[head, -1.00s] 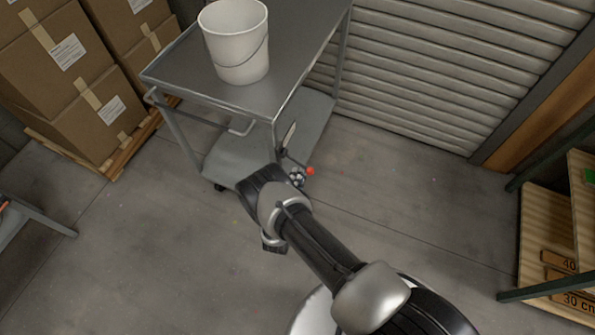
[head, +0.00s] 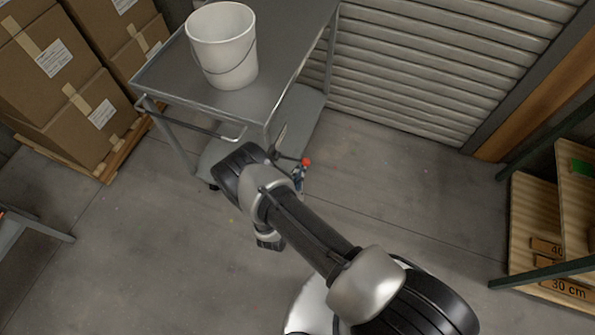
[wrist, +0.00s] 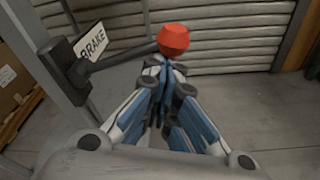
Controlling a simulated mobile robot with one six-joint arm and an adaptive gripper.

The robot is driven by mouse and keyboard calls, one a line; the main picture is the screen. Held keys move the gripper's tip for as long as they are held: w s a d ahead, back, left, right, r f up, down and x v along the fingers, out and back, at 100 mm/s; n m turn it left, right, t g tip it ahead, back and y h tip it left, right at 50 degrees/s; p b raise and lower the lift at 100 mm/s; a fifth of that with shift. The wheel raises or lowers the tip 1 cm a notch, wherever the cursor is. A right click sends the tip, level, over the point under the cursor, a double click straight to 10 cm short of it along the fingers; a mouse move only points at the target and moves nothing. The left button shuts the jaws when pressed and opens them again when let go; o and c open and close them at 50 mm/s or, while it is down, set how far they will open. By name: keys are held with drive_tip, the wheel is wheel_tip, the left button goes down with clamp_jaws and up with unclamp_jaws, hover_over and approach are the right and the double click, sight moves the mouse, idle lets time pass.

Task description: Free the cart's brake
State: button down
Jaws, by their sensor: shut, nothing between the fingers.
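The cart (head: 285,105) is a grey metal trolley with an upper and a lower shelf. Its brake is a dark lever (wrist: 122,60) with a red knob (wrist: 173,40), beside a white plate reading BRAKE (wrist: 92,42) on the cart's leg. The red knob also shows in the head view (head: 306,162). My gripper (wrist: 162,65) is shut and empty. In the wrist view its fingertips are just below the knob, close to the lever; I cannot tell whether they touch. In the head view my arm hides part of the lever and the gripper.
A white bucket (head: 222,45) stands on the cart's top shelf. Stacked cardboard boxes (head: 85,95) on a pallet are at left. A roller shutter (head: 425,75) is behind, and a wooden shelf (head: 530,215) is at right. The concrete floor around is mostly clear.

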wheel_tip(320, 180, up, 2)
drive_tip(key=shift+a+r+n+p, duration=0.1)
drive_tip(key=shift+r+n+p, duration=0.2)
drive_tip(key=shift+n, duration=0.5)
